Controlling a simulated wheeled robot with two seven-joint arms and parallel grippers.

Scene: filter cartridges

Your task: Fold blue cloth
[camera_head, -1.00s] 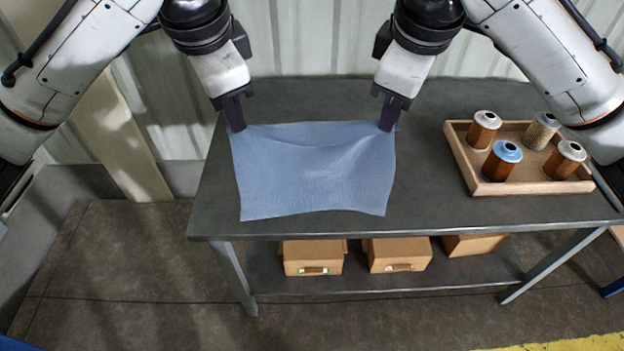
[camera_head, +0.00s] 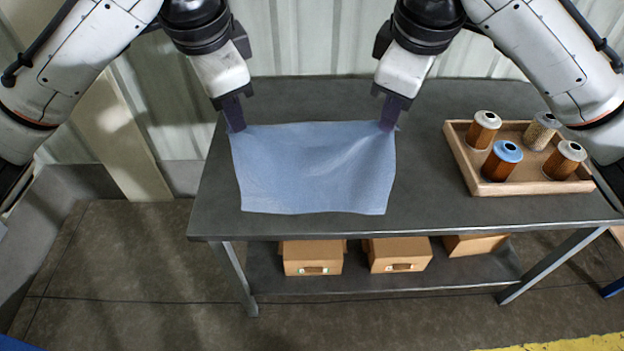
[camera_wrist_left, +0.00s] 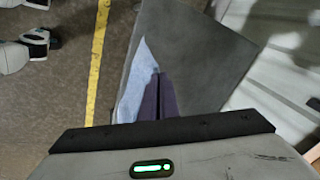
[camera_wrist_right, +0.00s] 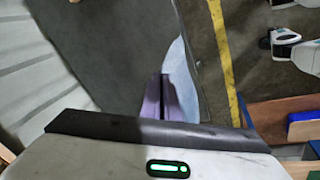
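The blue cloth (camera_head: 315,170) is spread out as a single rectangle on the left part of the grey table, with its near edge a little behind the table's front edge. My left gripper (camera_head: 237,128) is shut on its far left corner. My right gripper (camera_head: 387,126) is shut on its far right corner. A strip of the cloth shows beside the closed fingers in the left wrist view (camera_wrist_left: 138,82) and in the right wrist view (camera_wrist_right: 178,68). The pinched corners themselves are mostly hidden by the fingers.
A wooden tray (camera_head: 463,160) with several filter cartridges, one with a blue cap (camera_head: 508,152), stands on the right of the table (camera_head: 425,190). The tabletop between cloth and tray is clear. Cardboard boxes (camera_head: 398,255) sit on the lower shelf. A corrugated wall stands behind.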

